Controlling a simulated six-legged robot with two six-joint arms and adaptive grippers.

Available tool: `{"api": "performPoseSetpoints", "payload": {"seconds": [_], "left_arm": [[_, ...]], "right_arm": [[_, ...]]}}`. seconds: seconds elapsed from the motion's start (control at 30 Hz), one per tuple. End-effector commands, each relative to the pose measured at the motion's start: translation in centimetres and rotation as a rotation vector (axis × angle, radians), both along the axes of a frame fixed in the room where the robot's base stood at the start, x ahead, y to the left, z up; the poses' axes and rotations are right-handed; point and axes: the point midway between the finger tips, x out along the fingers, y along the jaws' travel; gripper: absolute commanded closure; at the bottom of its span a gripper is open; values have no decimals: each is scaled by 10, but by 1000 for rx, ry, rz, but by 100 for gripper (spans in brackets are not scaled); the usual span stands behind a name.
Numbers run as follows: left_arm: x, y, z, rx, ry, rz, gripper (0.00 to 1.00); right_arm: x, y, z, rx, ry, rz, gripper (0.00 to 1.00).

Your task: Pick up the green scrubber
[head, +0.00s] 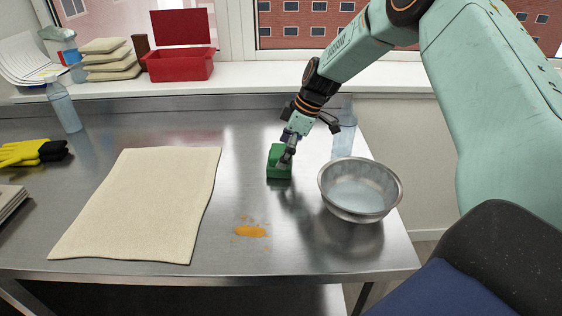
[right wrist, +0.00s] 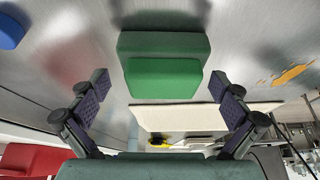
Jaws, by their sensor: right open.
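The green scrubber (head: 277,164) lies on the steel table, to the right of the beige cloth. In the right wrist view the scrubber (right wrist: 164,65) is a two-level green block, lying ahead of and between the spread fingers. My right gripper (head: 288,150) is at the scrubber from above and partly covers it in the head view. The right gripper (right wrist: 164,92) is open, with one finger on either side and a gap to the scrubber. I cannot tell whether it touches the scrubber. My left gripper is not in view.
A metal bowl (head: 360,190) of cloudy liquid stands right of the scrubber, with a clear bottle (head: 344,135) behind it. An orange spill (head: 250,231) lies in front. The beige cloth (head: 145,205) is to the left. Yellow-black gloves (head: 30,152) and a bottle (head: 63,105) are further left.

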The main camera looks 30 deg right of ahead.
Motion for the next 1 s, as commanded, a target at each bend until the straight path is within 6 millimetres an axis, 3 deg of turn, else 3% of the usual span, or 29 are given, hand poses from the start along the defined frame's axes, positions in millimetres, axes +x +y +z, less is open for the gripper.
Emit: {"api": "performPoseSetpoints", "payload": {"seconds": [0.3,0.8,1.0], "left_arm": [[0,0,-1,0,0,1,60],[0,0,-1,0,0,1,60],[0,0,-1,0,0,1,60]], "right_arm": [[4,5,-6,-1,-2,2,0],[4,5,-6,0,-1,2,42],[4,4,-5,-1,-1,1,42]]}}
